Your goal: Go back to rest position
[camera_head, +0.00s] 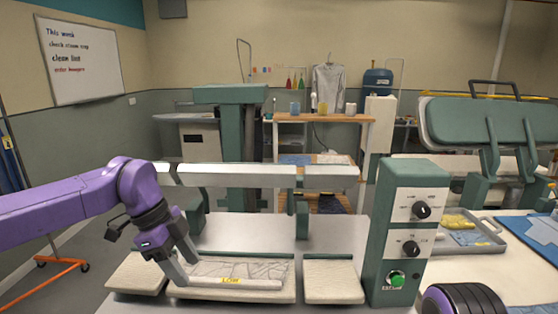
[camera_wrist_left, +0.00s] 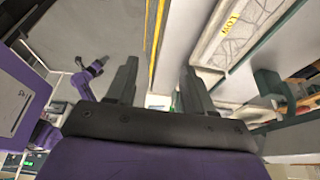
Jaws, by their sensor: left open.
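My left gripper (camera_head: 184,266), on its purple arm, is open and points down over the left part of the pale press bed (camera_head: 240,270). Its fingertips are close to the bed's left front edge; I cannot tell whether they touch it. Nothing shows between the fingers. In the left wrist view, the two dark fingers (camera_wrist_left: 158,78) stand apart with only background between them. A small purple arm with a dark end (camera_wrist_left: 98,66) shows at the left of that view. It may be my right arm, but its jaws are too small to read.
The green control box (camera_head: 405,235) with knobs and a green button stands right of the bed. A white bar (camera_head: 250,176) spans behind it. A grey tray (camera_head: 478,238) and blue cloth (camera_head: 540,232) lie at right. An orange-footed stand (camera_head: 60,266) is at left.

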